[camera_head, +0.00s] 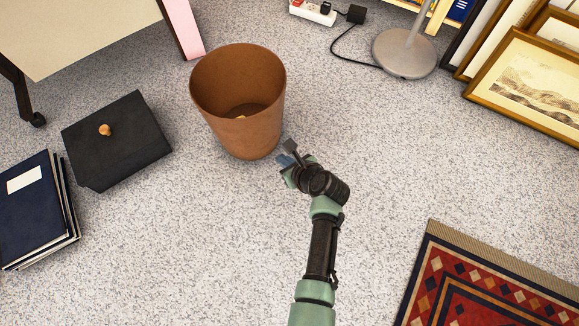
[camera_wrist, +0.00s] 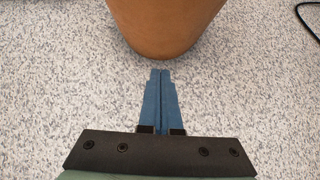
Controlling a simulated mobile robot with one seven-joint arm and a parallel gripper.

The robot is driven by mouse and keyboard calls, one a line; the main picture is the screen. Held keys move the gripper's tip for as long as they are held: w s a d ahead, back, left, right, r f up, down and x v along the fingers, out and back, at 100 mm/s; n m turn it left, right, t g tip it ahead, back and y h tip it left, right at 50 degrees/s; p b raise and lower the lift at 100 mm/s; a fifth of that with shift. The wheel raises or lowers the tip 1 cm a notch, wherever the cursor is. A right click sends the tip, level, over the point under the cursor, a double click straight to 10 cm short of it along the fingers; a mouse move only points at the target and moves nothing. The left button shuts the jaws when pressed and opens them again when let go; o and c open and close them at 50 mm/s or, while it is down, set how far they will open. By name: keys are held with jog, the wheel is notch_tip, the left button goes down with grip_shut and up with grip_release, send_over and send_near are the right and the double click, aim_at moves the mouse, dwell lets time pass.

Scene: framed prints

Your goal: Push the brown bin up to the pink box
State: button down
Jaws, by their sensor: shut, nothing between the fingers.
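The brown bin (camera_head: 240,100) stands upright on the carpet near the middle of the head view, with something small and yellowish inside at its bottom. My gripper (camera_head: 287,158) is low, at the bin's lower right side. In the wrist view, my gripper (camera_wrist: 161,72) has its blue fingers together and empty, pointing at the base of the bin (camera_wrist: 165,25). A small gap of carpet shows between fingertips and bin there.
A black box (camera_head: 117,140) with a wooden knob and stacked dark folders (camera_head: 38,208) lie left. A table (camera_head: 80,30) stands upper left. A lamp base (camera_head: 404,54), cable and power strip (camera_head: 313,12) are upper right. Framed prints (camera_head: 530,85) lean right; a red rug (camera_head: 490,290) lies lower right.

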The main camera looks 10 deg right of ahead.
aim_at(266, 143)
jog(key=w+b, duration=0.1)
jog(key=w+a+f+b, duration=0.1)
jog(key=w+b, duration=0.1)
jog(key=w+a+b, duration=0.1)
jog(key=w, duration=0.1)
jog(key=shift+a+f+b, duration=0.2)
jog(key=shift+f+b, duration=0.1)
jog(key=shift+f, duration=0.05)
jog(key=shift+r, duration=0.1)
